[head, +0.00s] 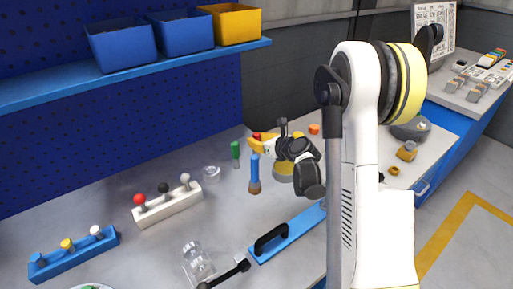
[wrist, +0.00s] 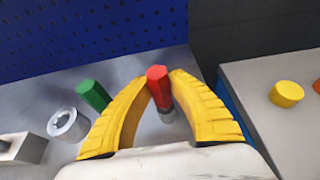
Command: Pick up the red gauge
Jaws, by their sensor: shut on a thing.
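The red gauge (wrist: 157,76) is a red hexagonal-topped piece with a grey metal lower part, standing upright between the yellow fingers of my gripper (wrist: 161,92) in the wrist view. The fingers are shut on it, one on each side. In the head view my gripper (head: 262,143) is over the back of the grey bench, and only a small red bit of the gauge (head: 257,135) shows behind the fingers. I cannot tell whether the gauge's lower end touches the bench.
A green-handled gauge (head: 235,149) and a blue-handled one (head: 254,172) stand close by. A white block with knobs (head: 168,206) and a blue bar with a black handle (head: 285,236) are nearer. The blue pegboard (wrist: 90,40) is behind.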

